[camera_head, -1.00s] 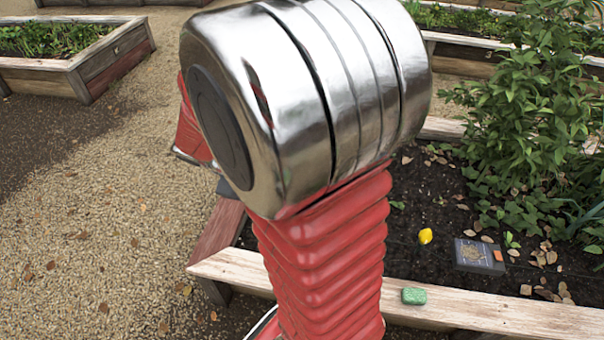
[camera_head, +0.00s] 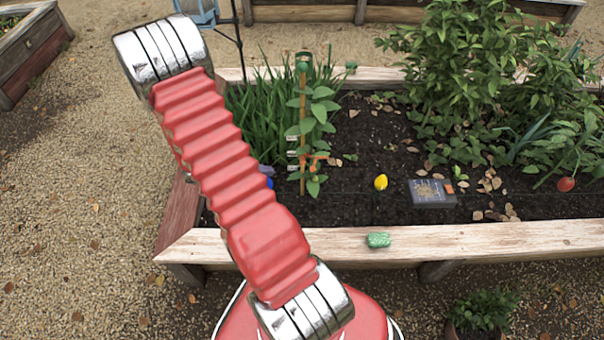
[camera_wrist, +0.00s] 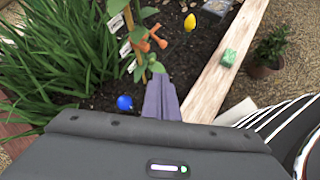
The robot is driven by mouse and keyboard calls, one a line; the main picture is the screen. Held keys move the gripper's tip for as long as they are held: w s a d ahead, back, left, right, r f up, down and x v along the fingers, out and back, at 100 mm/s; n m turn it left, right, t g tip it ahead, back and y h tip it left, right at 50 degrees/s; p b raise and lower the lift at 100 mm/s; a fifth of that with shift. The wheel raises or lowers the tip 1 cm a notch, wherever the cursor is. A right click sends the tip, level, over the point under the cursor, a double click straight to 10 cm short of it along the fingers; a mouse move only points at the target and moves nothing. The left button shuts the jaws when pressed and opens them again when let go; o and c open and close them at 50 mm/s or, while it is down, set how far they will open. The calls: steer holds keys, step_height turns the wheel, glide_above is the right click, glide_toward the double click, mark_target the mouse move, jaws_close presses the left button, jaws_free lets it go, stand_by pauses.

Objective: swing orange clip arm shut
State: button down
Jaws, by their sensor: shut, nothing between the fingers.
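The orange clip (camera_head: 316,160) sits at a leafy plant tied along a wooden stake (camera_head: 302,120) in the raised bed. In the wrist view the orange clip (camera_wrist: 148,43) is beside the stake, with a short arm sticking out from it. Leaves partly cover it, and I cannot tell its exact opening. My gripper (camera_wrist: 161,82) shows as grey-purple fingers closed together, empty. In the wrist view the fingertips are below the clip, apart from it, near the bed's wooden edge.
White plant tags (camera_head: 292,153) stand by the stake. A blue round thing (camera_wrist: 125,102) lies left of my fingers. A yellow one (camera_head: 381,182) and a dark plaque (camera_head: 432,193) lie on the soil. A green block (camera_head: 378,240) rests on the bed's rim (camera_head: 480,240). Grassy leaves (camera_head: 262,110) grow left.

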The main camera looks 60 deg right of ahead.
steer(key=shift+n, duration=0.8)
steer(key=f, duration=0.1)
steer(key=s+d+f, duration=0.1)
steer(key=f, duration=0.1)
steer(key=s+f, duration=0.1)
steer(key=f, duration=0.1)
steer(key=shift+d+f, duration=0.15)
steer(key=shift+d, duration=0.25)
steer(key=s+d+f, duration=0.2)
steer(key=d, duration=0.3)
steer(key=s+d+f, duration=0.3)
steer(key=d, duration=0.2)
steer(key=shift+s+f, duration=0.25)
steer(key=shift+s, duration=0.05)
